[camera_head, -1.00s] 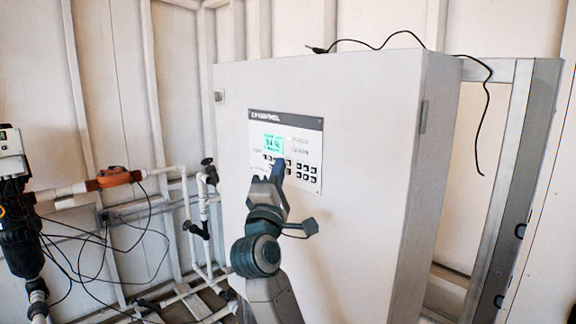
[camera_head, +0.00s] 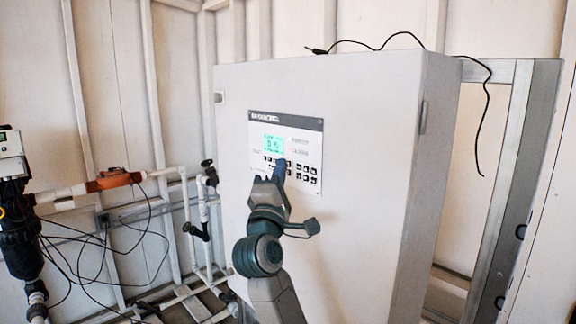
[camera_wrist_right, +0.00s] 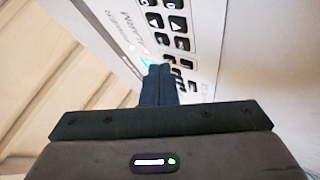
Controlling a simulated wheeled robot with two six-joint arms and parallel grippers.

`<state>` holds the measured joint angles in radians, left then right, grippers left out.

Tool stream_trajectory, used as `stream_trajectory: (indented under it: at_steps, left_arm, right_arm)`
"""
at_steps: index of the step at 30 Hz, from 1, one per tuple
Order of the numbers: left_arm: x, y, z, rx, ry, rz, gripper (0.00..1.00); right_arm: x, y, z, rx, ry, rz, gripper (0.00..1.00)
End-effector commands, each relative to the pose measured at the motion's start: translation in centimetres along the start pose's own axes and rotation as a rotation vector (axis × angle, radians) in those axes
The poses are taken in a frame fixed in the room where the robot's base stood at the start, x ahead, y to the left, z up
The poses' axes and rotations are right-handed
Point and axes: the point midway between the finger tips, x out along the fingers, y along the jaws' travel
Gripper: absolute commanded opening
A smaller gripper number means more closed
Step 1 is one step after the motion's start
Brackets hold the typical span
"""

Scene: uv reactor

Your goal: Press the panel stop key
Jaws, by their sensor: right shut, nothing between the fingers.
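The control panel (camera_head: 313,143) is a pale plate with a dark top strip on the front of a large white cabinet (camera_head: 350,90). It has a lit green display (camera_head: 274,145) and rows of small black keys (camera_head: 307,174). My right gripper (camera_head: 281,164) is shut and empty, its tips at the left part of the keys just under the display. In the right wrist view the shut fingers (camera_wrist_right: 160,70) reach the panel beside the black keys (camera_wrist_right: 177,25). The fingers hide some keys, and I cannot tell which is the stop key or whether the tips touch. My left gripper is not in view.
White pipes with an orange fitting (camera_head: 113,180) and loose black cables stand left of the cabinet. A black cable (camera_head: 375,45) lies over the cabinet's top. A grey metal frame (camera_head: 515,190) stands at the right.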

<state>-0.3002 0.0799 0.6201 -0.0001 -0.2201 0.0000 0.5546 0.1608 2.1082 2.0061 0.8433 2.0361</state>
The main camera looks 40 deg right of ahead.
Motion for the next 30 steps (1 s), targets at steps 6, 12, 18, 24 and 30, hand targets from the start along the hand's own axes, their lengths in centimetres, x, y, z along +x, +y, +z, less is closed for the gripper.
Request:
stream_trajectory:
  at_steps: [6, 12, 18, 24, 30]
  left_arm:
    - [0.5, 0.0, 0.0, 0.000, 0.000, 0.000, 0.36]
    - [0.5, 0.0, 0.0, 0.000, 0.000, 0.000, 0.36]
    - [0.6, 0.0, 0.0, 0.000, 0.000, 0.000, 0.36]
    - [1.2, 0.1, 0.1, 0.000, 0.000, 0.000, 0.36]
    - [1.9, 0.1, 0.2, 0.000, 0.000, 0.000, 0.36]
  right_arm:
    - [-0.7, 0.4, -0.5, 0.004, 0.000, -0.001, 0.00]
    - [-0.9, 0.7, -0.6, 0.001, 0.000, 0.000, 0.00]
    - [-1.0, 0.7, -0.7, 0.002, 0.000, 0.000, 0.00]
    - [-2.3, 1.4, -1.6, 0.007, 0.001, -0.003, 0.00]
    - [-3.7, 2.4, -2.6, 0.005, 0.000, -0.002, 0.00]
